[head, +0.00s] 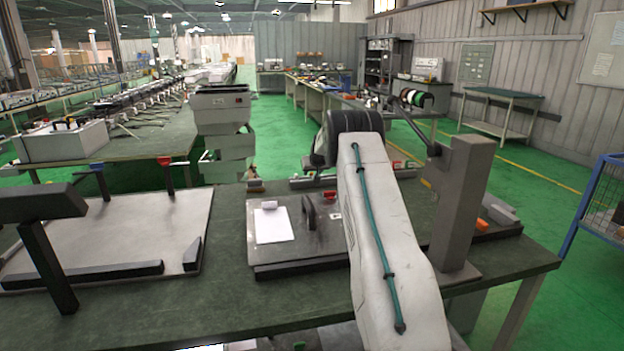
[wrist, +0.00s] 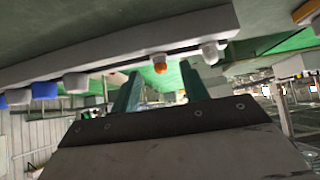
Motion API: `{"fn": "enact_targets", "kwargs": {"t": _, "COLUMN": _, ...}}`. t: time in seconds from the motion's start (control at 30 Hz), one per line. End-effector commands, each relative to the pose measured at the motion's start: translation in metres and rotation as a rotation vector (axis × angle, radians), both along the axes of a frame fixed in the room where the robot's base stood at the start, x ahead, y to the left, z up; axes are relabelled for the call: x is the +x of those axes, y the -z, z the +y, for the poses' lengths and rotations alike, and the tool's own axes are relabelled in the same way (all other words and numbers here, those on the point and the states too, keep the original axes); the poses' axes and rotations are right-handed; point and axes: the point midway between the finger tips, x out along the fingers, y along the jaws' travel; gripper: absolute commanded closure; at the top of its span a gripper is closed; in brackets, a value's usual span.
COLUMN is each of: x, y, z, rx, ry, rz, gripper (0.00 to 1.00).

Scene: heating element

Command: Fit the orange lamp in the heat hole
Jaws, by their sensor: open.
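In the wrist view a small orange lamp (wrist: 160,63) sits at the edge of a long grey bar (wrist: 110,58), in a row with white and blue pieces. My gripper (wrist: 160,70) is open, with its two green fingers pointing at the bar. The orange lamp shows between the fingertips, and I cannot tell how far beyond them it is. Nothing is held. In the head view my arm hides the gripper. I cannot make out the heat hole in either view.
In the head view a dark board (head: 290,255) with a white sheet (head: 270,224) and a handle lies on the green bench (head: 225,290). A pale panel (head: 120,225) lies to its left. A small orange piece (head: 482,225) is at the right. A blue cart (head: 600,205) stands beyond.

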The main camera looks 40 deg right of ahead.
Motion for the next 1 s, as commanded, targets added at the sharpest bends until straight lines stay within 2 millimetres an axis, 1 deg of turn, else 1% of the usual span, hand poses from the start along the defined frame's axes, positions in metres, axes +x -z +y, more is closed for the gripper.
{"fn": "enact_targets", "kwargs": {"t": 0.03, "x": 0.0047, "y": 0.0064, "z": -0.0028, "rx": 0.001, "ry": 0.0, "rz": 0.001, "gripper": 0.55}}
{"fn": "enact_targets", "kwargs": {"t": 0.13, "x": 0.0106, "y": 0.0129, "z": -0.0063, "rx": 0.001, "ry": 0.001, "rz": 0.0, "gripper": 0.55}}
{"fn": "enact_targets", "kwargs": {"t": 0.43, "x": 0.0135, "y": 0.015, "z": -0.008, "rx": 0.0, "ry": 0.001, "rz": -0.001, "gripper": 0.55}}
{"fn": "enact_targets", "kwargs": {"t": 0.47, "x": 0.0134, "y": 0.015, "z": -0.0081, "rx": 0.0, "ry": 0.001, "rz": -0.001, "gripper": 0.58}}
{"fn": "enact_targets", "kwargs": {"t": 0.5, "x": 0.0134, "y": 0.0151, "z": -0.0081, "rx": 0.001, "ry": 0.001, "rz": 0.0, "gripper": 0.69}}
{"fn": "enact_targets", "kwargs": {"t": 0.57, "x": 0.0133, "y": 0.015, "z": -0.0081, "rx": 0.001, "ry": 0.001, "rz": 0.0, "gripper": 0.86}}
{"fn": "enact_targets", "kwargs": {"t": 0.6, "x": 0.0133, "y": 0.015, "z": -0.0081, "rx": 0.001, "ry": 0.001, "rz": 0.0, "gripper": 0.97}}
{"fn": "enact_targets", "kwargs": {"t": 0.63, "x": 0.0132, "y": 0.015, "z": -0.0082, "rx": 0.001, "ry": 0.001, "rz": 0.0, "gripper": 1.0}}
{"fn": "enact_targets", "kwargs": {"t": 1.0, "x": 0.0132, "y": 0.0144, "z": -0.0082, "rx": 0.001, "ry": 0.001, "rz": 0.0, "gripper": 1.0}}
